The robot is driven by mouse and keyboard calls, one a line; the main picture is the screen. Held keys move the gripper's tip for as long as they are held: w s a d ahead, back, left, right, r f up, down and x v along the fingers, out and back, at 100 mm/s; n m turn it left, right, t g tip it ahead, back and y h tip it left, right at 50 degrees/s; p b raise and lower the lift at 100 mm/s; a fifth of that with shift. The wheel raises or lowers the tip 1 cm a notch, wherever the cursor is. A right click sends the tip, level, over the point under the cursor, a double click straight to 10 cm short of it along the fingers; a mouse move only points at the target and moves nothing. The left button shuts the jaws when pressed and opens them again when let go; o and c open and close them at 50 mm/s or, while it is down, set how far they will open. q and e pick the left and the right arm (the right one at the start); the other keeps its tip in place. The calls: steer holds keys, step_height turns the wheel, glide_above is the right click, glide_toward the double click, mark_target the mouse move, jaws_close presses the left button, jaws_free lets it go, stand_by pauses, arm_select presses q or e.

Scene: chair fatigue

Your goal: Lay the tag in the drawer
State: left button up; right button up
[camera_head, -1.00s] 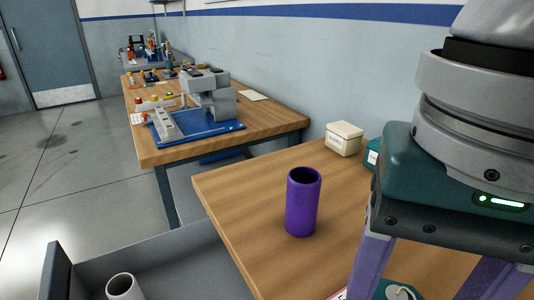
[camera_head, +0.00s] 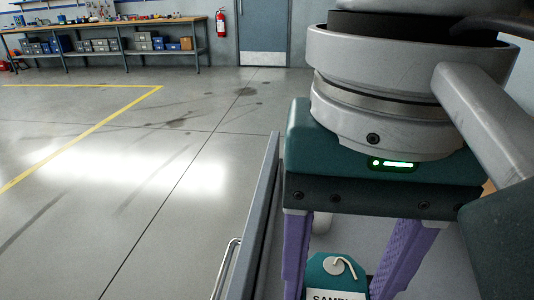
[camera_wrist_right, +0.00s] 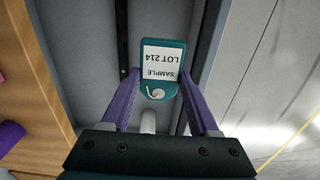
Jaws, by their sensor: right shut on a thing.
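The teal tag (camera_head: 336,269), with a white label and a pale hooked tie, is between the purple fingers of my right gripper (camera_head: 340,284). The wrist view shows the tag (camera_wrist_right: 161,48) held by its edges, its label reading "SAMPLE LOT 214", with the right gripper's fingers (camera_wrist_right: 159,84) on both sides. The tag is above the open grey drawer (camera_wrist_right: 85,55); its exact height is hard to tell. In the head view the drawer's front panel (camera_head: 262,215) stands left of the gripper, and the arm hides much of the inside. My left gripper is not in view.
A white cylinder (camera_wrist_right: 148,122) is in the drawer, partly hidden by the gripper. The wooden tabletop (camera_wrist_right: 30,75) lies left in the wrist view, with part of a purple cylinder (camera_wrist_right: 10,134). A drawer handle (camera_head: 226,270) sticks out over open floor (camera_head: 130,190).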

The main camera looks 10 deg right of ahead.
step_height(320, 180, down, 20)
steer(key=b, duration=0.7)
steer(key=shift+d+r, duration=0.1)
steer(key=shift+r, duration=0.05)
steer(key=shift+r, duration=0.1)
steer(key=o, duration=1.3)
steer(key=shift+o, duration=0.2)
step_height(320, 180, up, 12)
steer(key=p, duration=0.4)
steer(key=shift+p, duration=0.4)
